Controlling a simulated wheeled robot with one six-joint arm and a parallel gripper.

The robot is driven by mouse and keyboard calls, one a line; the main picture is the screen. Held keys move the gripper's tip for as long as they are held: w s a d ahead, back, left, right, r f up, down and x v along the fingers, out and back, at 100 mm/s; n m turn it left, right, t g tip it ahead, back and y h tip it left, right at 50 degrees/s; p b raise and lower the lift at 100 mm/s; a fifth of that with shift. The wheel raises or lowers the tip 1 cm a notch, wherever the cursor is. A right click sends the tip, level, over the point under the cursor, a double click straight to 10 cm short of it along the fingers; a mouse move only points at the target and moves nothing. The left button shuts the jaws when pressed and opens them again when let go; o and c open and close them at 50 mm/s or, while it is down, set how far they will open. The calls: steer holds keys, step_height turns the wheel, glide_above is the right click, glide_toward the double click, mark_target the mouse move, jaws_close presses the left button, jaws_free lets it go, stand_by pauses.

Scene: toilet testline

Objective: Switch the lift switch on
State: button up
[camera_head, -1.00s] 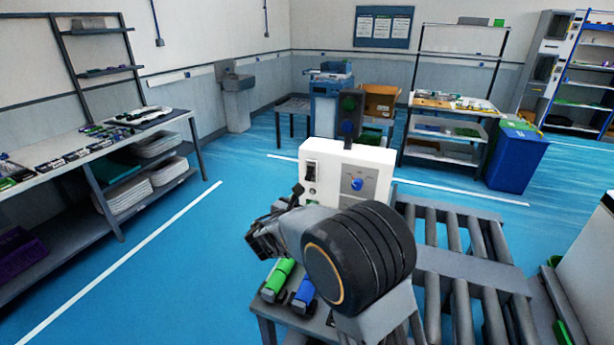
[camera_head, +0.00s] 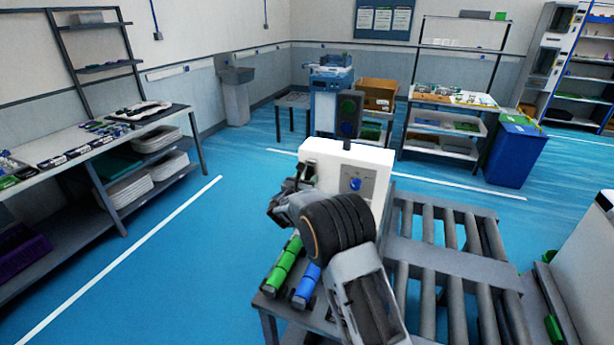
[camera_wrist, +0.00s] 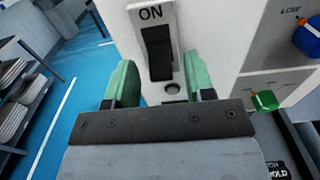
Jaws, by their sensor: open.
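A blue knob (camera_wrist: 308,36) and a green knob (camera_wrist: 265,100) are on the panel to the right. Green (camera_head: 285,264) and blue (camera_head: 306,285) cylinders lie below my arm. A roller conveyor (camera_head: 450,262) is at the right. Open floor lies to the left.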

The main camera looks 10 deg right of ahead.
steer(key=shift+w+d, duration=0.35)
steer(key=shift+w, duration=0.15)
jaws_close()
